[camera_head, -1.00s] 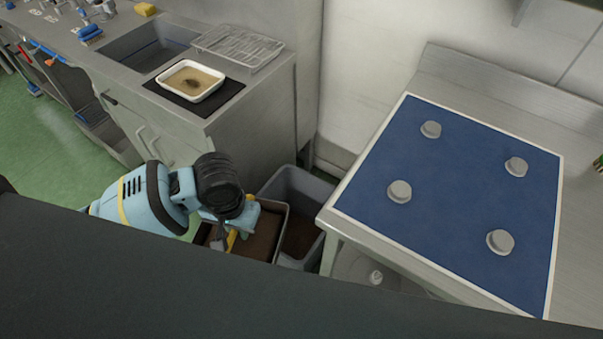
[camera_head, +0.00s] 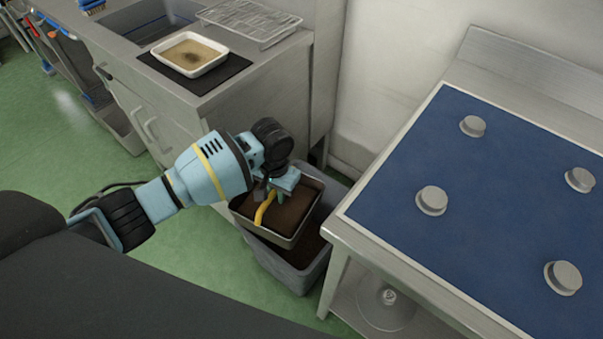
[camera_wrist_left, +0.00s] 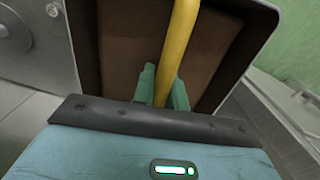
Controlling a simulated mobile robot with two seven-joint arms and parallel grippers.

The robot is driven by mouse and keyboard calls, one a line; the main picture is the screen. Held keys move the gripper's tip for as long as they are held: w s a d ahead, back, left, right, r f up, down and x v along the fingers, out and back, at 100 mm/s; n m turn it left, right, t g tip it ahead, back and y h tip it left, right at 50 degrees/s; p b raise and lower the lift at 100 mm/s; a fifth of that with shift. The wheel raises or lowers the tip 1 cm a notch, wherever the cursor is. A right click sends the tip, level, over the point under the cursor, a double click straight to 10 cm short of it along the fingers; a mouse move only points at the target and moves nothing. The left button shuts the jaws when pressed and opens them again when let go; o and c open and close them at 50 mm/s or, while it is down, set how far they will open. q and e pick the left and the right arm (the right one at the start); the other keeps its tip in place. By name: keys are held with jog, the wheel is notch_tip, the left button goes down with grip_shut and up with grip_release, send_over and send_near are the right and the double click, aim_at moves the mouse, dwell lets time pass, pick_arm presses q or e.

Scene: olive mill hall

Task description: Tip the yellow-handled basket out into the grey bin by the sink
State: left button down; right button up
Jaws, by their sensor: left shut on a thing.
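The basket (camera_head: 304,201) is a grey open box with brown contents and a yellow handle (camera_head: 265,206). My left gripper (camera_head: 277,194) is shut on the yellow handle; the left wrist view shows green fingers (camera_wrist_left: 162,88) on both sides of the handle bar (camera_wrist_left: 177,50). The basket hangs over the grey bin (camera_head: 306,276) and looks close to level, slightly tilted. The bin stands on the floor between the sink counter and the blue-topped table, with brown material inside. The basket hides much of the bin's opening. My right gripper is not in view.
The sink counter (camera_head: 240,100) stands behind at the left, with a white tray (camera_head: 187,54) on a black mat and a wire rack (camera_head: 248,20). A steel table with a blue mat (camera_head: 500,190) and grey knobs stands close at the right. Green floor (camera_head: 200,262) is open at left.

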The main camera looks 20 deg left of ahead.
pick_arm(q)
jog(key=w+d+f+m+b, duration=0.2)
jog(key=w+b, duration=0.4)
jog(key=w, duration=0.5)
jog(key=shift+w+f, duration=0.15)
jog(key=shift+f, duration=0.4)
